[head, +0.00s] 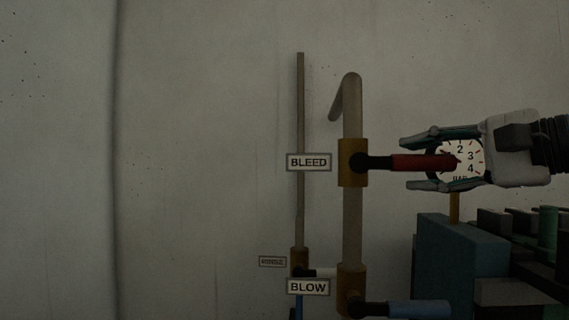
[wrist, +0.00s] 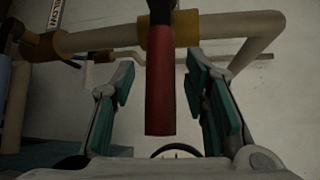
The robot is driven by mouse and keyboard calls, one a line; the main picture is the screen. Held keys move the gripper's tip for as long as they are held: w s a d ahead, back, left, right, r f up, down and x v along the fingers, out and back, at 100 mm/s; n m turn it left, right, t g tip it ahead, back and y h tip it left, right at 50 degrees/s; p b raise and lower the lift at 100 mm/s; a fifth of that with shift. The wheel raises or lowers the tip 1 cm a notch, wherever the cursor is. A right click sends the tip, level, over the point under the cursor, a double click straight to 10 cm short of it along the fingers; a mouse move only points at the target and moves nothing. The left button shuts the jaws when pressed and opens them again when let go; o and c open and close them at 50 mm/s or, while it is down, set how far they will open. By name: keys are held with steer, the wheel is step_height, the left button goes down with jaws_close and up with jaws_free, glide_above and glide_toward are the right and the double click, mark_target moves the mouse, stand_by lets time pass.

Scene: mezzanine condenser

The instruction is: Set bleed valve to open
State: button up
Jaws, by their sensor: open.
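The bleed valve has a brass body (head: 353,163) on a vertical pipe, beside a BLEED label (head: 309,162). Its red handle (head: 422,162) points straight out to the right, across the pipe. My gripper (head: 415,160) comes from the right with its fingers open, one above and one below the handle's outer end. In the wrist view the red handle (wrist: 160,95) lies between the two teal finger pads (wrist: 160,88), with a gap on each side. The fingers do not touch it there.
A blue handle (head: 418,309) labelled BLOW (head: 307,287) sits below on the same pipe. A white dial gauge (head: 468,158) stands behind my gripper. A blue-grey box (head: 460,258) and other blocks fill the lower right. The wall at left is clear.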

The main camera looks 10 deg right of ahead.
jaws_close()
